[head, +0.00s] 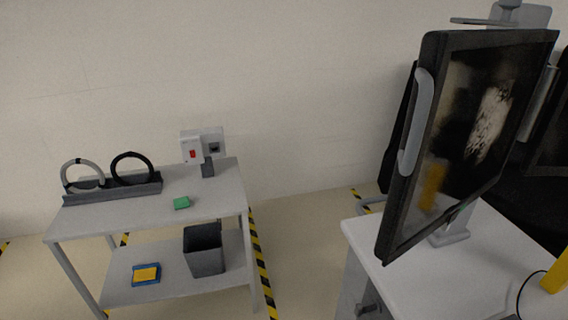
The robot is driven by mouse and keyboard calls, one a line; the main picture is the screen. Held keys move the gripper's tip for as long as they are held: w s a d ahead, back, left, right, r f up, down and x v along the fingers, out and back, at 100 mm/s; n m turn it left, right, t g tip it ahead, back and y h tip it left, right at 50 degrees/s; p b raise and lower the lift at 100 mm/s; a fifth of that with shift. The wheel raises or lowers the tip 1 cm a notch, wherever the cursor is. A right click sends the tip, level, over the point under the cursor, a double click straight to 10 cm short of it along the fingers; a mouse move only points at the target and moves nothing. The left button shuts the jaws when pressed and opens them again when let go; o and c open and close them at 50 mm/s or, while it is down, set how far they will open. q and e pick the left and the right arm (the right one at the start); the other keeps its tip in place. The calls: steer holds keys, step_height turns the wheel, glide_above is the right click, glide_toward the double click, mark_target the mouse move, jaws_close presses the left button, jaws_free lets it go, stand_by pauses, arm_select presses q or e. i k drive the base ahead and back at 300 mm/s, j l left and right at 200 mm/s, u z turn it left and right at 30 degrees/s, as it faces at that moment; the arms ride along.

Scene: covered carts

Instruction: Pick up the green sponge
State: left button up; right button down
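A small green sponge (182,203) lies on the top shelf of a grey two-level cart (219,188) on the left side of the head view. It sits near the middle of the top, toward the front edge, with clear surface around it. Neither of my grippers shows in the head view.
A dark rack with two rings (114,185) stands left on the cart top; a switch box (192,147) is behind. The lower shelf holds a dark bin (204,250) and a yellow-blue item (146,273). A large monitor (467,130) stands on a white table (412,285) at right.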

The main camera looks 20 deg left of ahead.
mark_target(183, 201)
steer(key=u, duration=1.3)
